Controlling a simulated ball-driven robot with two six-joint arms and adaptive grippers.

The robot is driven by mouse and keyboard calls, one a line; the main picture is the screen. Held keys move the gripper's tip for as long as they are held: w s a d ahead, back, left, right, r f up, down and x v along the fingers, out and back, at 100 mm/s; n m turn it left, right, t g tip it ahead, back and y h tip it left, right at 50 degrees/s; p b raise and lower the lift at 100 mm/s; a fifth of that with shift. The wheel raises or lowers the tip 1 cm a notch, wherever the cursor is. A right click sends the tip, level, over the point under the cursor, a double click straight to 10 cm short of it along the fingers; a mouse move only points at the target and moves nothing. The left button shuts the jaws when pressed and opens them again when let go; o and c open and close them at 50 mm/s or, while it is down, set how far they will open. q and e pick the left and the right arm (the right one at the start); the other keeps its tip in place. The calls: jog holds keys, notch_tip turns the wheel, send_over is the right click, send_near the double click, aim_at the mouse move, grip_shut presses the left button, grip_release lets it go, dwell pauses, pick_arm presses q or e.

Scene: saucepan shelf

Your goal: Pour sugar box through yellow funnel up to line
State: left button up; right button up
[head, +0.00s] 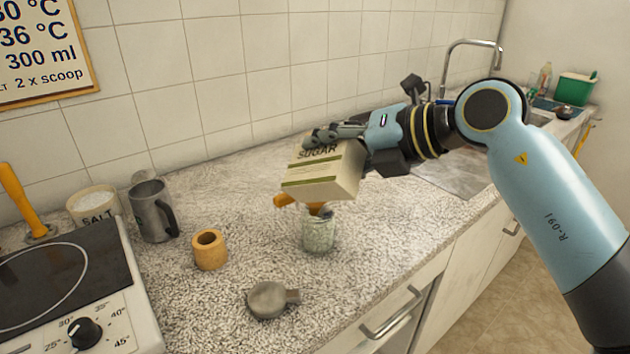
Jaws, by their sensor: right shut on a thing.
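The sugar box (335,176), cream with green bands and the word SUGAR, is held tilted over the counter. My right gripper (335,132) is shut on it from above and behind. Just below the box, the yellow-orange funnel (284,201) shows only in part; the box hides the rest. Under it a glass jar (318,236) stands upright on the counter, with pale speckled glass. I cannot make out a line on it or the level inside. Whether any sugar is flowing is hidden. My left gripper is not in view.
A grey metal mug (152,211), a salt tub (95,206), a wooden ring-like cup (210,250) and a grey metal lidded piece (270,299) stand left of the jar. A hotplate (65,285) fills the left edge. A sink with a tap (470,43) lies behind right.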

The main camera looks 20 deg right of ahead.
jog(key=shift+f, duration=0.15)
dwell(0.5)
jog(key=shift+w+d+r+m+g+y+p, duration=0.2)
jog(key=shift+w+m+g+y+p, duration=0.1)
jog(key=shift+m+g+p, duration=0.3)
dwell(1.9)
jog(key=shift+w+d+f+m+b, duration=0.15)
jog(key=shift+f+m+b, duration=0.15)
jog(key=shift+f+b, duration=0.05)
dwell(1.1)
